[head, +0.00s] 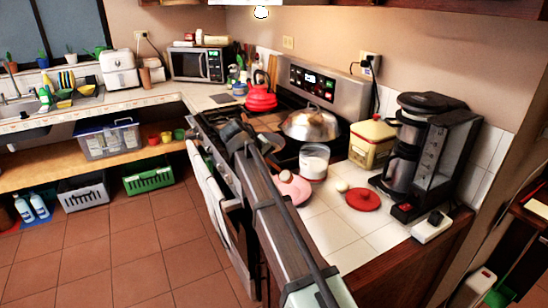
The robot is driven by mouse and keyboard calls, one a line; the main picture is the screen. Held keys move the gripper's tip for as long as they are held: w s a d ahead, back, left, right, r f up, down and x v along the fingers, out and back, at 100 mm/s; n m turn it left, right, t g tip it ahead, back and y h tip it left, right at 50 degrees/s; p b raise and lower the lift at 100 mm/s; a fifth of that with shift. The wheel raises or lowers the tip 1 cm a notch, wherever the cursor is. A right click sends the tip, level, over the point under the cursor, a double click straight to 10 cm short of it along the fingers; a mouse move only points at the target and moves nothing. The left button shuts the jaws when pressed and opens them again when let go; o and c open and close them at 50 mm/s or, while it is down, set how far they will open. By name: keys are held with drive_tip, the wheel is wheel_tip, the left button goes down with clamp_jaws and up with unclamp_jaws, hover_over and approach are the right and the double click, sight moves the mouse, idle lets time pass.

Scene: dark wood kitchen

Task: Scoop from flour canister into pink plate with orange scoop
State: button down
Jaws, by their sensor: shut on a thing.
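The flour canister (314,161) is a clear round tub with white contents, standing open on the tiled counter beside the stove. The pink plate (297,190) is on the counter in front of it, partly hidden behind my arm. My gripper (233,132) is at the far end of my arm, over the stove's front left side, to the left of the canister and apart from it. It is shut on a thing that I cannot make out. I cannot see the orange scoop anywhere in this view.
A red lid (363,199) and a small white item (341,186) lie right of the plate. A coffee maker (428,150) and a yellow tin (372,144) stand behind. A domed pan lid (310,124) and a red kettle (261,93) are on the stove. The front counter is mostly clear.

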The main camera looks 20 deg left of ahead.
wheel_tip(320, 180, down, 5)
drive_tip(key=s+a+t+h, duration=0.2)
drive_tip(key=a+t+h, duration=0.1)
drive_tip(key=t+h, duration=0.1)
drive_tip(key=shift+m+t+h, duration=0.3)
drive_tip(key=shift+m+h, duration=0.1)
drive_tip(key=shift+h, duration=0.3)
drive_tip(key=shift+r, duration=0.1)
drive_tip(key=w+d+r+n+g+y, duration=0.1)
drive_tip(key=w+d+r+g+y, duration=0.5)
drive_tip(key=r+g+y, duration=0.4)
drive_tip(key=shift+w+d+n+y, duration=0.15)
drive_tip(key=shift+d+n+y, duration=0.3)
drive_tip(key=shift+d, duration=0.25)
idle(0.4)
idle(0.5)
